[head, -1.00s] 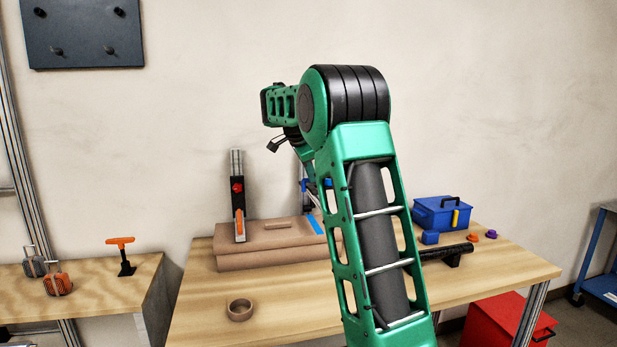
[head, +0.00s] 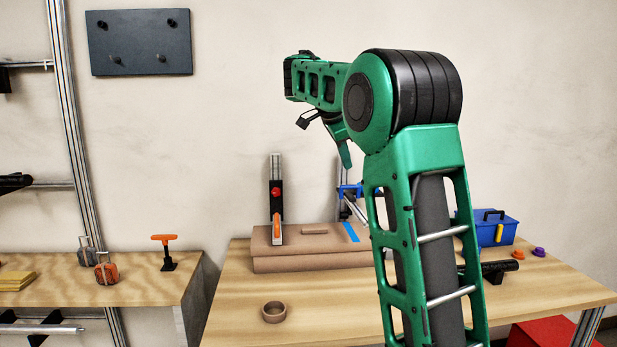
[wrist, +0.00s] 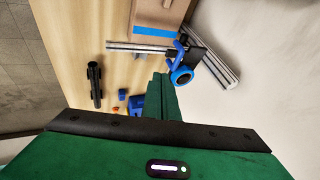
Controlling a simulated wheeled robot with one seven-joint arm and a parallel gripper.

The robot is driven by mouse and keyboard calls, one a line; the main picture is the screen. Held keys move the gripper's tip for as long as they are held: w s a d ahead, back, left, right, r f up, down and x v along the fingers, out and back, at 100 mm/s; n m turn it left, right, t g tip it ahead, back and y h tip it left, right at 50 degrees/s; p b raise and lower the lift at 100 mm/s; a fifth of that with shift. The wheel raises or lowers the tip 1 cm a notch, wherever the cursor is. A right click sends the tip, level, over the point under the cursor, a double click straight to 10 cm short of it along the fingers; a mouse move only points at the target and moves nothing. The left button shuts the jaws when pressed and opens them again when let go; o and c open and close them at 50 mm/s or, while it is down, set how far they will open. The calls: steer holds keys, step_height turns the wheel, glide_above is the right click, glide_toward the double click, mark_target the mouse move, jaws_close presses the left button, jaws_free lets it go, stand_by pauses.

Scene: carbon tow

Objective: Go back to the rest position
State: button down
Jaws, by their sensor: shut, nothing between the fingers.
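My gripper (wrist: 161,80) shows in the wrist view as green fingers close together, with nothing between them. In the head view a green part of my gripper (head: 345,154) hangs below my raised forearm, above the back of the workbench (head: 235,318). It is clear of the bench top. Behind it stands a blue clamp on a metal bar (head: 350,190), which also shows close to the fingertips in the wrist view (wrist: 182,74); I cannot tell the gap. My arm hides part of the bench.
A brown ring (head: 274,312), blue toolbox (head: 490,229) and black tube (head: 500,267) are on the bench. A second bench (head: 150,290) stands left. The wall above is mostly bare.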

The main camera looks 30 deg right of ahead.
steer(key=s+a+f+n+g+y, duration=0.1)
steer(key=s+a+f+n+y, duration=0.1)
steer(key=s+a+f+n, duration=0.3)
steer(key=s+a+f+n+y, duration=0.2)
steer(key=s+a+f+n, duration=0.3)
steer(key=s+f, duration=0.7)
steer(key=s+a+f+n+g+y, duration=0.1)
steer(key=s+a+f+n, duration=0.5)
steer(key=s, duration=1.5)
step_height(320, 180, down, 4)
steer(key=shift+a+r+g+y, duration=0.15)
steer(key=shift+a+g+y, duration=0.15)
steer(key=shift+a+y, duration=0.5)
steer(key=shift+a, duration=0.15)
steer(key=shift+w+f+h, duration=0.25)
steer(key=shift+w+h, duration=0.05)
steer(key=shift+w, duration=0.35)
